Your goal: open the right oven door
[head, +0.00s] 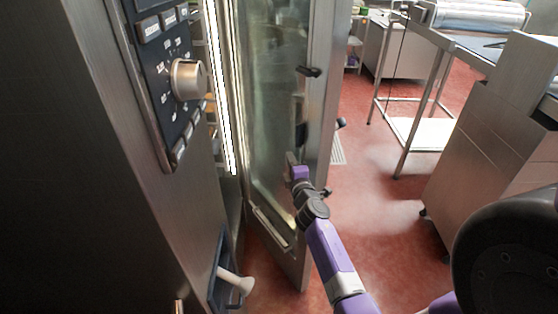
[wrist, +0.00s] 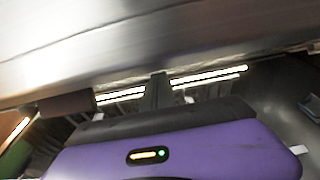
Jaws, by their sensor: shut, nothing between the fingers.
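The oven door (head: 275,100) is a tall glass panel in a metal frame, standing open at an angle in the middle of the head view. A dark latch (head: 310,72) shows on its frame. My gripper (head: 293,160) is in front of the lower half of the glass, near the frame's free edge. I cannot tell whether it touches the door. In the wrist view, my gripper (wrist: 158,88) is shut and holds nothing; a blurred metal surface (wrist: 150,40) fills the area close beyond it.
A control panel with a round knob (head: 188,79) is at the left, with a bright vertical light strip (head: 222,100) beside the door. A white handle-like part (head: 236,281) juts out below. A metal table (head: 465,45) and a steel cabinet (head: 490,150) stand right; red floor (head: 375,190) lies between.

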